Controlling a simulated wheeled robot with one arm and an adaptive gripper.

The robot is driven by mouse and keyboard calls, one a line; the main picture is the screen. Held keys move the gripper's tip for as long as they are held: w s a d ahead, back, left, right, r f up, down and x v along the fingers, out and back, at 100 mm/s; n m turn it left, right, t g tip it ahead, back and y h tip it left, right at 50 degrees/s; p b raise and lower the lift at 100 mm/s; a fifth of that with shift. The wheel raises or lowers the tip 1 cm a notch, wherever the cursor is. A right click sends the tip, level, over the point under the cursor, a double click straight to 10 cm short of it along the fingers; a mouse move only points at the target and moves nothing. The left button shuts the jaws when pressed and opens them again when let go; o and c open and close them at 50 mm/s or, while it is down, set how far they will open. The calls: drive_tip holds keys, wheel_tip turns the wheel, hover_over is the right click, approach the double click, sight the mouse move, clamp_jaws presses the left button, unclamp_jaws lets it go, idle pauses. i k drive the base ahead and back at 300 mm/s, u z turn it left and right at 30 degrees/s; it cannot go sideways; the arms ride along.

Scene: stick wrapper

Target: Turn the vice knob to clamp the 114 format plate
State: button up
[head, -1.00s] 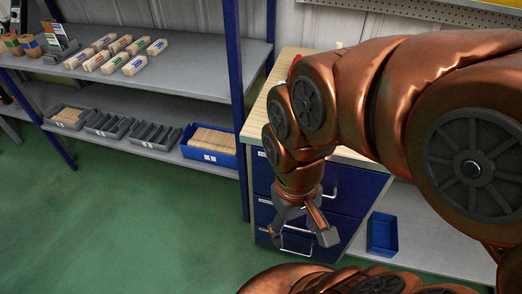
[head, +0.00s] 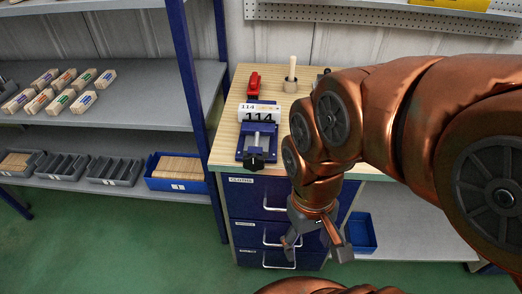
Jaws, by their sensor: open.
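The vice (head: 257,142) is blue with a grey middle and stands on the wooden bench top near its front edge. Its dark knob (head: 255,162) faces me at the front end. A white plate marked 114 (head: 259,113) is at the far end of the vice; I cannot tell how tightly it sits there. My gripper (head: 318,252) points down in front of the drawers, below and to the right of the knob. Its fingers are spread and empty, apart from the vice.
A red tool (head: 253,84) and a wooden-handled item in a holder (head: 290,75) stand at the back of the bench (head: 224,138). Blue drawers (head: 262,200) with handles are below. A shelf (head: 150,105) with labelled blocks is at left; a blue bin (head: 361,233) is at lower right.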

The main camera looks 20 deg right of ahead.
sight(253, 162)
drive_tip(key=k, duration=0.35)
drive_tip(key=u, duration=0.6)
drive_tip(key=k, duration=0.9)
drive_tip(key=u, duration=1.35)
drive_tip(key=k, duration=0.25)
drive_tip(key=u, duration=0.15)
